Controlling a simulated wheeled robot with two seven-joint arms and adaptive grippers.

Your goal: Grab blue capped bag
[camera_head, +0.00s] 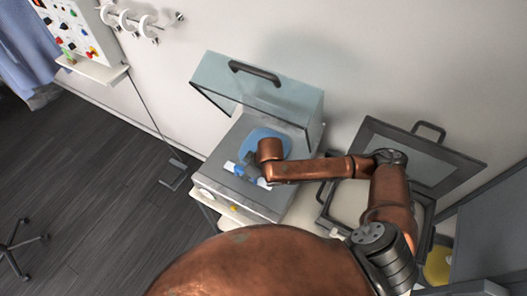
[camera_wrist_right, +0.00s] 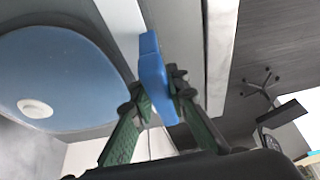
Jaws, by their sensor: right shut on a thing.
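A blue cap-like piece (camera_wrist_right: 152,72) stands between the fingers of my right gripper (camera_wrist_right: 158,92) in the right wrist view. The gripper is shut on it. In the head view my right gripper (camera_head: 250,168) is low over the front part of an open grey box-like device (camera_head: 258,195). A pale, blue-ended item (camera_head: 232,168) shows beside the fingers there. My arm and gripper hide part of it, and I cannot make out the bag's full shape. My left gripper is not in view.
The device has a raised clear lid (camera_head: 225,80) with a dark handle and a round blue area (camera_head: 272,134) inside; this blue disc (camera_wrist_right: 60,75) fills the wrist view's left. A second container with an open framed lid (camera_head: 455,165) stands right.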

